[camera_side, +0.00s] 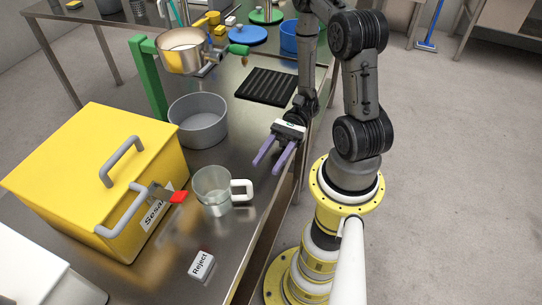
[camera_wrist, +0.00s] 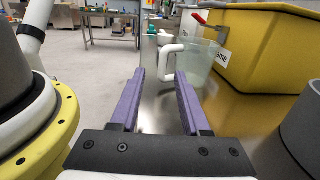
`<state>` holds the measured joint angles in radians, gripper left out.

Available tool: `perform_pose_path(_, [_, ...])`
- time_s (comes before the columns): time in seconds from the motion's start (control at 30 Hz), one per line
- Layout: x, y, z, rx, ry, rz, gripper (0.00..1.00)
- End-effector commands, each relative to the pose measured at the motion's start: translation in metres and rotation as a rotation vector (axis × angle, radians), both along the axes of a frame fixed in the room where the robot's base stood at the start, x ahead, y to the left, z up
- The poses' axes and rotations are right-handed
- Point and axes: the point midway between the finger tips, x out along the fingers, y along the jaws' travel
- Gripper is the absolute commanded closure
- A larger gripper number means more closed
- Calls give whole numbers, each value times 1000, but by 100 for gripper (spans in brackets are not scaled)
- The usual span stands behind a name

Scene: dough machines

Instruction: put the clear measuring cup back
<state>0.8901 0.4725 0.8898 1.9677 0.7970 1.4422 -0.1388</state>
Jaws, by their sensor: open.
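The clear measuring cup (camera_side: 212,190) stands upright on the steel table in front of the yellow box, its white handle (camera_side: 241,189) pointing right. In the wrist view the cup (camera_wrist: 200,60) is ahead of the fingers, its white handle (camera_wrist: 168,62) on its left side, seen between and beyond the fingertips. My gripper (camera_side: 271,163) has purple fingers and is open and empty. It is above the right edge of the table, apart from the cup, up and right of it in the side view. In the wrist view my gripper (camera_wrist: 158,75) points toward the handle.
The yellow sesame box (camera_side: 95,165) with grey handles stands left of the cup; something with a red end (camera_side: 179,197) sticks out beside it. A grey pot (camera_side: 198,118) is behind. A "Reject" block (camera_side: 201,264) lies in front. A black ribbed mat (camera_side: 267,87) lies farther back.

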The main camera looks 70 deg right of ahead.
Motion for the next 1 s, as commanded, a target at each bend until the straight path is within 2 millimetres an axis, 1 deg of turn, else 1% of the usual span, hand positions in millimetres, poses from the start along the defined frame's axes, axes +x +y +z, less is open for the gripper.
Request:
perform_pose_path(0.07, [-1,-4,1,-14,-9,14,54])
perform_pose_path(0.17, [-3,-5,6,-80,-46,81,54])
perform_pose_path(0.27, [-7,-6,17,-221,-130,221,54])
perform_pose_path(0.4, [-14,-10,37,-498,-313,474,54])
perform_pose_path(0.47, [-16,-13,47,-617,-401,574,54])
perform_pose_path(0.57, [-17,-18,65,-818,-564,723,54])
perform_pose_path(0.7, [-15,-25,95,-1094,-820,885,54])
perform_pose_path(0.83, [-12,-28,129,-1334,-1079,975,54])
perform_pose_path(0.9, [-12,-29,146,-1442,-1207,995,54])
perform_pose_path(1.0, [-12,-29,167,-1559,-1355,1000,54])
